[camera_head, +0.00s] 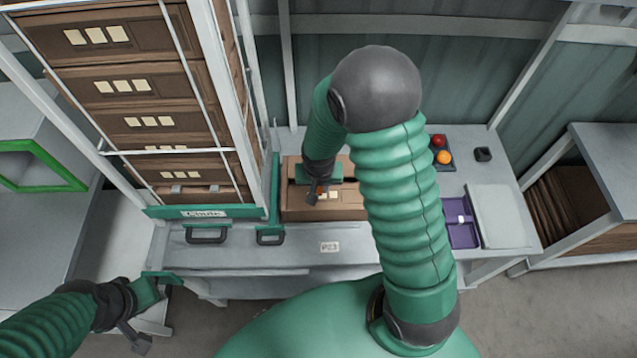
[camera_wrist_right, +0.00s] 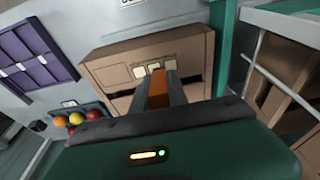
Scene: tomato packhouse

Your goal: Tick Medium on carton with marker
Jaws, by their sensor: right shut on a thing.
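The brown carton (camera_head: 295,209) lies on the bench below my right arm, with a row of pale tick boxes on its side; it also shows in the right wrist view (camera_wrist_right: 108,75). My right gripper (camera_head: 315,196) is at that side, close to the boxes. It is shut on an orange-brown marker (camera_wrist_right: 158,95), which points at the pale boxes (camera_wrist_right: 140,71). Whether the tip touches the carton is not clear, and any words by the boxes are too small to read. My left gripper (camera_head: 162,281) is at the lower left, away from the carton; its jaws are unclear.
A rack of stacked cartons (camera_head: 120,60) with a chute label stands to the left of the carton. On the right of the bench are a dark tray with red and orange tomatoes (camera_head: 442,157), a purple tray (camera_head: 461,236), a pale pad (camera_head: 494,215) and a small black object (camera_head: 483,154).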

